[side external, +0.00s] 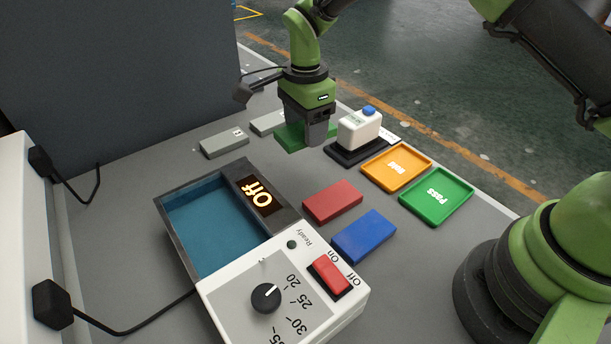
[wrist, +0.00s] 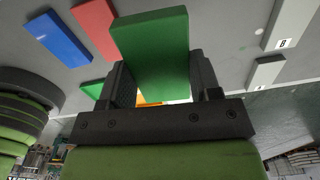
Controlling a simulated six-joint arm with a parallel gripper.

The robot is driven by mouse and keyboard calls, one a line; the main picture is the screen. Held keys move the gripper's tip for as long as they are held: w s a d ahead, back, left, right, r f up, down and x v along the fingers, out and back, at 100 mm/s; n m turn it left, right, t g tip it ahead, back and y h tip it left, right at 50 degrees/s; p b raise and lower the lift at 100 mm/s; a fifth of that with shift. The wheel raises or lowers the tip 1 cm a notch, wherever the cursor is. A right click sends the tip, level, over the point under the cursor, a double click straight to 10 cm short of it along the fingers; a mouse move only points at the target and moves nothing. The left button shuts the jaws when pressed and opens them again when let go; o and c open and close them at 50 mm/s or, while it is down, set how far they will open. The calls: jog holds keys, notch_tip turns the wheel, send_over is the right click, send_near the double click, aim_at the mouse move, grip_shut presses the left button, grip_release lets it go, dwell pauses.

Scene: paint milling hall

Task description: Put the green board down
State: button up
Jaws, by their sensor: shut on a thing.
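The green board (side external: 290,139) is a flat rectangular block held at my gripper (side external: 312,130), at the back of the grey table. In the wrist view the green board (wrist: 152,50) sits between the two dark fingers of my gripper (wrist: 162,84), which is shut on it. The fingers hide part of the board in the side view. I cannot tell whether its underside touches the table. A red board (side external: 332,202) and a blue board (side external: 364,236) lie flat on the table, nearer the side camera.
Two grey blocks (side external: 224,143) lie left of my gripper. A blue bath (side external: 207,226) with an "Off" display is in front.

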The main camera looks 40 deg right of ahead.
aim_at(306, 177)
notch_tip(306, 177, down, 10)
jog(key=shift+r, duration=0.25)
dwell(0.5)
jog(key=shift+f, duration=0.2)
jog(key=o, duration=1)
